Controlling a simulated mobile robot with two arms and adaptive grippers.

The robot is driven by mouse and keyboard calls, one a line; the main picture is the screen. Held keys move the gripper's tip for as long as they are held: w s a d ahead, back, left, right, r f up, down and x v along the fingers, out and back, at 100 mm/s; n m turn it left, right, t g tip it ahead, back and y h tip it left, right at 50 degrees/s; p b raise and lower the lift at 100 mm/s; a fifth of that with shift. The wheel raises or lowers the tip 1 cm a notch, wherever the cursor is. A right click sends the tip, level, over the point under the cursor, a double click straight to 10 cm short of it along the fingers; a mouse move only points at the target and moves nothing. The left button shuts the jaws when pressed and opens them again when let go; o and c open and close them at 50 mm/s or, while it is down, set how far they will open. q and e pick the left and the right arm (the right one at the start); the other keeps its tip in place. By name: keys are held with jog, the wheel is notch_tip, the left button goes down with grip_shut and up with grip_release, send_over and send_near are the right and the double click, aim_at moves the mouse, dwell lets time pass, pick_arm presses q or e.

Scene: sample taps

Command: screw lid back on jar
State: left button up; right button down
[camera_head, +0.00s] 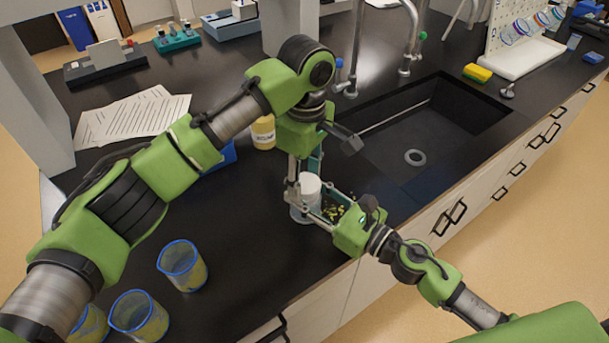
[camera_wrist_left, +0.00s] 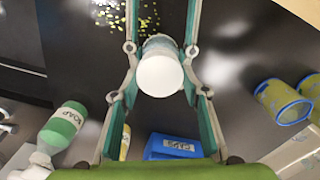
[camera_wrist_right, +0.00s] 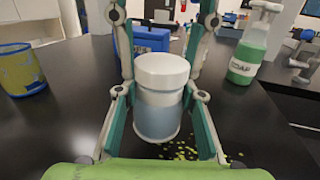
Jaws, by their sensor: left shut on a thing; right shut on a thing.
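The jar (camera_wrist_right: 158,118) is a clear container with pale bluish contents, standing upright on the black bench. Its white lid (camera_head: 310,184) sits on top, level in the right wrist view (camera_wrist_right: 162,68); I cannot tell how tightly it is seated. My left gripper (camera_head: 305,178) comes down from above, shut on the lid, with a finger on each side; the lid's round top shows in the left wrist view (camera_wrist_left: 160,75). My right gripper (camera_wrist_right: 158,100) reaches in from the side, low over the bench, and is shut on the jar. The fingers partly hide the jar in the head view.
Yellow-green bits (camera_wrist_right: 180,152) lie on the bench close to the jar. A blue caps box (camera_wrist_left: 172,146), a yellow bottle (camera_head: 263,132) and a green soap bottle (camera_wrist_right: 251,50) stand nearby. Blue-rimmed beakers (camera_head: 182,266) stand front left. The sink (camera_head: 430,130) is to the right.

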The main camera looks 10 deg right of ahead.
pick_arm(q)
jog(key=shift+a+f, duration=0.15)
jog(key=shift+f, duration=0.5)
pick_arm(e)
jog(key=shift+s+a+r, duration=0.15)
jog(key=shift+r, duration=0.05)
pick_arm(q)
jog(key=o, duration=0.5)
jog(key=shift+r, duration=0.1)
notch_tip(320, 180, up, 3)
jog(key=shift+r, duration=0.2)
pick_arm(e)
jog(key=shift+w+f, duration=0.1)
jog(key=shift+w, duration=0.1)
pick_arm(q)
jog(key=shift+r, duration=0.45)
pick_arm(e)
jog(key=shift+s, duration=0.1)
pick_arm(q)
jog(key=c, duration=1.1)
jog(key=shift+f, duration=0.35)
